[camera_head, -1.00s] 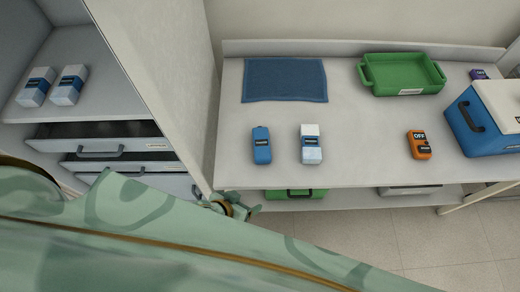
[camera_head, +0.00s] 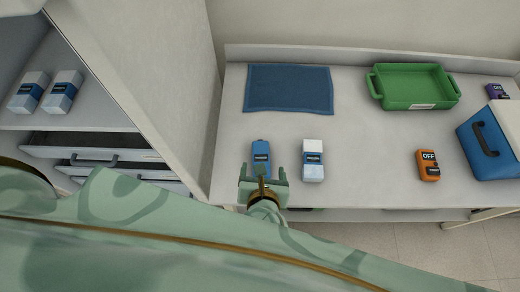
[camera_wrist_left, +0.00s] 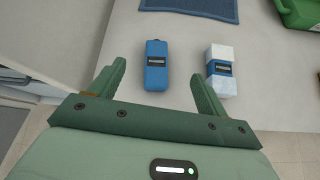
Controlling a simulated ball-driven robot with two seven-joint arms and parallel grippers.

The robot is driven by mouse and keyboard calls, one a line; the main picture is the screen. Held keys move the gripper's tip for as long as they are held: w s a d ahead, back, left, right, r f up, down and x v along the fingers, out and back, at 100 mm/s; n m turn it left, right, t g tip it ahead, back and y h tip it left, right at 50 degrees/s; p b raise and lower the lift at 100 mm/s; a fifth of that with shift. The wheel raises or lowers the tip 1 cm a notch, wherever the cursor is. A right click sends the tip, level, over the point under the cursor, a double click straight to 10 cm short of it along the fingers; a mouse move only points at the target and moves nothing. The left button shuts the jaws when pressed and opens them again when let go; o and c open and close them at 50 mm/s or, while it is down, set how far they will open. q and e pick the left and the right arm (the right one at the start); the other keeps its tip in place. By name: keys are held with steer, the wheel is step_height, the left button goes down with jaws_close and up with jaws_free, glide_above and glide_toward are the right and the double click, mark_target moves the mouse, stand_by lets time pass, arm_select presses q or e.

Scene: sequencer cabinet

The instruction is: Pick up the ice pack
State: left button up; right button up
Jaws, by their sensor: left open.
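A small blue block with a dark label, which looks like the ice pack (camera_head: 261,150), stands near the front edge of the table. It also shows in the left wrist view (camera_wrist_left: 156,66), between the two fingers in the picture. My left gripper (camera_head: 263,176) is open and empty at the table's front edge, in front of the blue block and hiding its lower part. In the left wrist view the fingertips (camera_wrist_left: 158,74) are spread wider than the block, with a gap on each side. I cannot tell their height over it. My right gripper is not in view.
A white-and-blue box (camera_head: 313,161) stands close right of the blue block. An orange block (camera_head: 428,165), a blue cooler box (camera_head: 481,150) and a green tray (camera_head: 412,106) are further right. A blue mat (camera_head: 288,88) lies behind. A cabinet wall (camera_head: 180,70) rises at left.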

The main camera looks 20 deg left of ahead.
arm_select(q)
step_height(320, 180, down, 2)
steer(key=s+n+g, duration=0.2)
steer(key=b, duration=0.7)
glide_toward(261, 162)
steer(key=x, duration=0.5)
steer(key=shift+d, duration=0.1)
steer(key=shift+w+f, duration=0.15)
steer(key=b+x, duration=0.3)
steer(key=x, duration=0.1)
steer(key=shift+w+f+b, duration=0.1)
steer(key=shift+f+b, duration=0.25)
steer(key=shift+f, duration=0.05)
steer(key=shift+w+a+f, duration=0.1)
steer(key=shift+w+a, duration=0.15)
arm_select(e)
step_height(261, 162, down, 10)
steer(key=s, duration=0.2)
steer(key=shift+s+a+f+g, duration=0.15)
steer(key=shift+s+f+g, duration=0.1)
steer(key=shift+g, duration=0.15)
arm_select(q)
steer(key=c, duration=1.2)
